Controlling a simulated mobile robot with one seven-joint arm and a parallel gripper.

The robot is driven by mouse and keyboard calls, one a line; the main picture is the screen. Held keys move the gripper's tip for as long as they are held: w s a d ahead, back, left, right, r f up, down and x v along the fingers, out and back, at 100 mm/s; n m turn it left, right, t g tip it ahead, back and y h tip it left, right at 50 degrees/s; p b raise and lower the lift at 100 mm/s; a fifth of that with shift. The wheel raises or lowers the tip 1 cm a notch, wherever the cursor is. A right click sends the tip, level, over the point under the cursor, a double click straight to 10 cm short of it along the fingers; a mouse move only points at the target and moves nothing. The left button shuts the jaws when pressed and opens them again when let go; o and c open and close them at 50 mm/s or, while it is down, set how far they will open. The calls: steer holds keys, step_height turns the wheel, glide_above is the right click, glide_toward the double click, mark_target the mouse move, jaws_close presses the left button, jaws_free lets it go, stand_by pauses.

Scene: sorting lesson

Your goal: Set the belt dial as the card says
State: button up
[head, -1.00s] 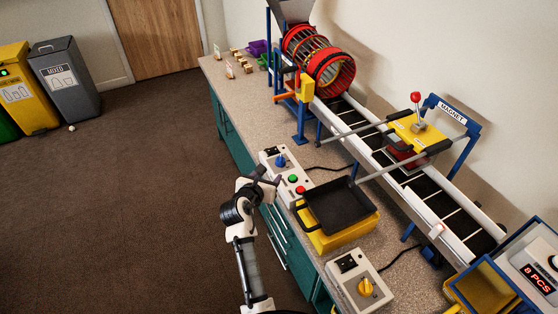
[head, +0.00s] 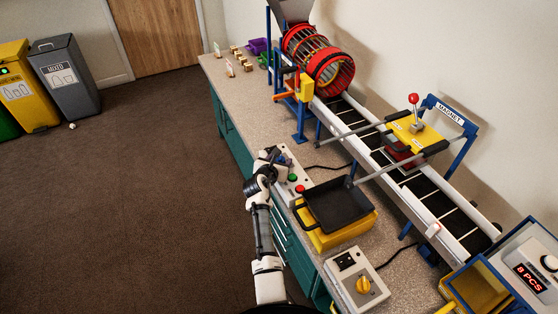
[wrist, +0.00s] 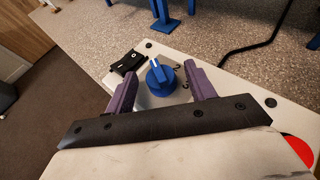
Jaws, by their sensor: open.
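A blue dial (wrist: 160,80) with a pale pointer mark sits on a white control box (wrist: 235,95). The mark points away from my gripper, slightly left. My gripper (wrist: 161,70) is open, one purple finger on each side of the dial; I cannot tell whether they touch it. In the head view my gripper (head: 270,155) is over the far end of this box and largely hides the dial. A second control box (head: 342,270) nearer the front has a yellow dial (head: 365,286).
Green (head: 292,178) and red (head: 300,189) buttons share the blue dial's box, with a black switch (wrist: 128,63) beside the dial. A black pan (head: 338,205) on a yellow base stands nearby. The conveyor (head: 420,185) runs behind. Open floor lies left.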

steer(key=c, duration=1)
steer(key=shift+f+m+h+b, duration=0.1)
steer(key=shift+m+h+b, duration=0.3)
steer(key=shift+w+a+m+g+h+b, duration=0.1)
steer(key=shift+m+g+h+b, duration=0.2)
steer(key=shift+m+h+b, duration=0.2)
steer(key=shift+w+a+m+g+h+b, duration=0.1)
steer(key=shift+m+g+h+b, duration=0.25)
steer(key=shift+m+h, duration=0.2)
steer(key=m+g+h+b, duration=0.2)
steer(key=m, duration=0.1)
steer(key=m+g+h+b, duration=0.1)
steer(key=h, duration=0.1)
steer(key=shift+w+a+f+m+g+b, duration=0.1)
steer(key=shift+w+a+m+g+b, duration=0.05)
steer(key=shift+a+m+g+b, duration=0.15)
steer(key=m+g+h+b, duration=0.1)
steer(key=g+b, duration=0.1)
steer(key=m+g+h+b, duration=0.1)
steer(key=m+b, duration=0.1)
steer(key=b, duration=0.1)
steer(key=shift+w+g, duration=0.15)
steer(key=shift+g, duration=0.2)
steer(key=shift+m+g+b, duration=0.3)
steer(key=shift+m+b, duration=0.15)
steer(key=shift+b, duration=0.25)
steer(key=shift+m+g+b, duration=0.3)
steer(key=shift+g+b, duration=0.1)
